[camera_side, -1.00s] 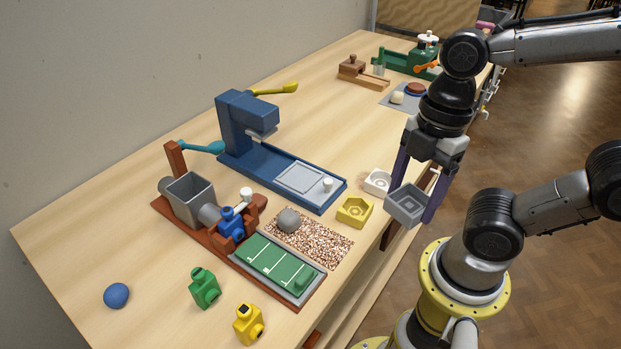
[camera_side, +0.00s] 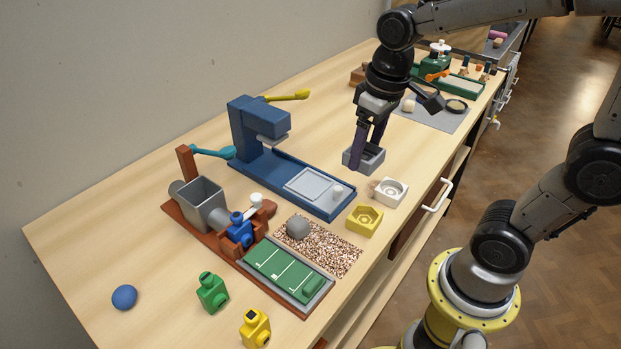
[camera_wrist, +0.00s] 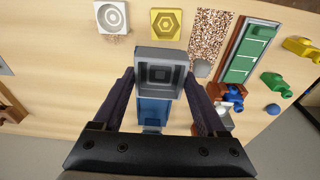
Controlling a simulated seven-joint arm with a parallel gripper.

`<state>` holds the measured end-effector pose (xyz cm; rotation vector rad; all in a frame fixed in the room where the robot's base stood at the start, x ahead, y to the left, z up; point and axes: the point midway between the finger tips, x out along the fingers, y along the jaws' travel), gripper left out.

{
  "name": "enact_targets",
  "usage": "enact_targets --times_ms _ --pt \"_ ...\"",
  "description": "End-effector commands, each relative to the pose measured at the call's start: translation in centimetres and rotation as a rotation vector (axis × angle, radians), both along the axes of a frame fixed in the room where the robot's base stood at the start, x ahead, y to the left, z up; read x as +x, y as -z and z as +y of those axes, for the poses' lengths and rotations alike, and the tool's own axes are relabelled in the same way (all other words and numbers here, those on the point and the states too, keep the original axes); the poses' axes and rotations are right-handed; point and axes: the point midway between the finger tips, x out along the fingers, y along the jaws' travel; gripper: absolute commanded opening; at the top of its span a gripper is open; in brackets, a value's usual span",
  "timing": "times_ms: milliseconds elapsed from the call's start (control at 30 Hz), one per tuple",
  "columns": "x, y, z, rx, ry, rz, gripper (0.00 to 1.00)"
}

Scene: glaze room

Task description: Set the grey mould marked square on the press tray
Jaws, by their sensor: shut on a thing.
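The grey mould (camera_side: 371,165) is a square-sided open block. In the wrist view, nested square outlines show inside the grey mould (camera_wrist: 158,73). My gripper (camera_side: 365,152) is shut on it, with one purple finger on each side, pointing down. It is to the right of the blue press (camera_side: 255,130) and beyond the white mould. Its height over the table is hard to tell. The press tray, a light grey plate (camera_side: 311,184), lies on the press's blue base with a small pale knob at its right end. In the wrist view the mould hides part of the blue press (camera_wrist: 155,112).
A white round-marked mould (camera_side: 390,193) and a yellow mould (camera_side: 364,222) stand right of the press base, near the table's front edge. A speckled mat (camera_side: 330,250) with a grey lump, a green board (camera_side: 275,265) and a brown extruder (camera_side: 205,200) lie nearer. A grey mat lies behind.

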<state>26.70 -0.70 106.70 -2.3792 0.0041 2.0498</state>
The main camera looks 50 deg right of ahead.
Motion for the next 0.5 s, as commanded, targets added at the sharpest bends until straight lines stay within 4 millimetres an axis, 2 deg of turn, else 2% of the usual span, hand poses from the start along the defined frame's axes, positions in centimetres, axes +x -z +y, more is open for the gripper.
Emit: enact_targets --times_ms 367,500 --pt "8.2 3.8 -0.2 0.001 -0.002 0.003 0.16" --pt "10.0 6.4 -0.2 0.001 -0.002 0.004 0.16"
